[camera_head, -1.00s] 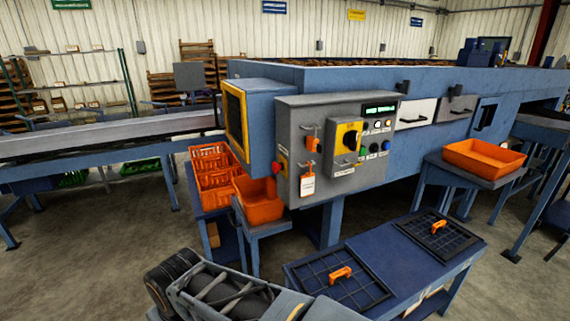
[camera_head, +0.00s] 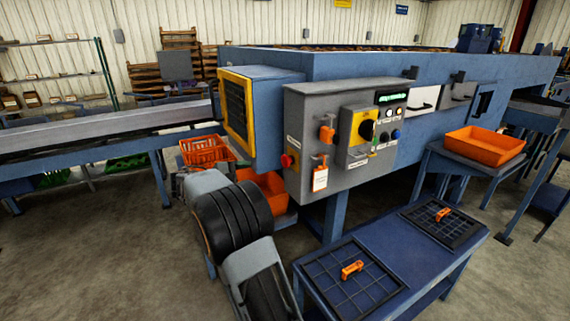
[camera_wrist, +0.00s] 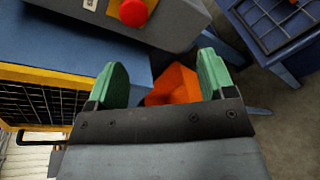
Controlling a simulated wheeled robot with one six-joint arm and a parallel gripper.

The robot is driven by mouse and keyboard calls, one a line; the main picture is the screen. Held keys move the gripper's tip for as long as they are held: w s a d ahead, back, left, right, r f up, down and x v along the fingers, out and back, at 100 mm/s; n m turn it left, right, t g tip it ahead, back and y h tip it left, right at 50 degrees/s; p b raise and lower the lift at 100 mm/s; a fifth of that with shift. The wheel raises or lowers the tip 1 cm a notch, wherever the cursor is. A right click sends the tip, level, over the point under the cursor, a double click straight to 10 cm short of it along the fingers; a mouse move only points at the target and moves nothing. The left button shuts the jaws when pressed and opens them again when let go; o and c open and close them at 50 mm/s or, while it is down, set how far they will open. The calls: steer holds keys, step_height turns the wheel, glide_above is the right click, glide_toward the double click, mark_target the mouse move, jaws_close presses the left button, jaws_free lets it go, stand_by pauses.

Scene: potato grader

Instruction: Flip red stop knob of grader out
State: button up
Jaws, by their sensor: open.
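The red stop knob (camera_head: 287,161) sits on the left side face of the grey control box (camera_head: 310,110), low down. In the wrist view the red knob (camera_wrist: 134,12) shows at the top, on the grey box's side, beyond my fingertips. My gripper (camera_wrist: 160,85) is open, its two green-padded fingers apart with nothing between them. The knob lies past the fingers, nearer the left one, and no contact shows. In the head view my arm rises in front of the orange crates, left of the box; my gripper is not clearly seen there.
The blue grader body (camera_head: 350,66) stands behind the box, with a yellow-framed panel (camera_head: 237,112) at left. An orange lockout piece (camera_head: 327,134) and hanging tag (camera_head: 320,179) are on the box front. A blue table (camera_head: 410,250) with black grids stands in front. Orange crates (camera_head: 204,151) lie below.

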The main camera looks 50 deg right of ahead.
mark_target(283, 162)
steer(key=d, duration=0.5)
steer(key=s+d+g+h+p, duration=0.1)
steer(key=d, duration=0.4)
steer(key=d+h+p, duration=0.1)
steer(key=d, duration=0.4)
steer(key=shift+s+d+r, duration=0.15)
steer(key=shift+s+r, duration=0.05)
steer(key=shift+s, duration=0.2)
steer(key=shift+c, duration=0.2)
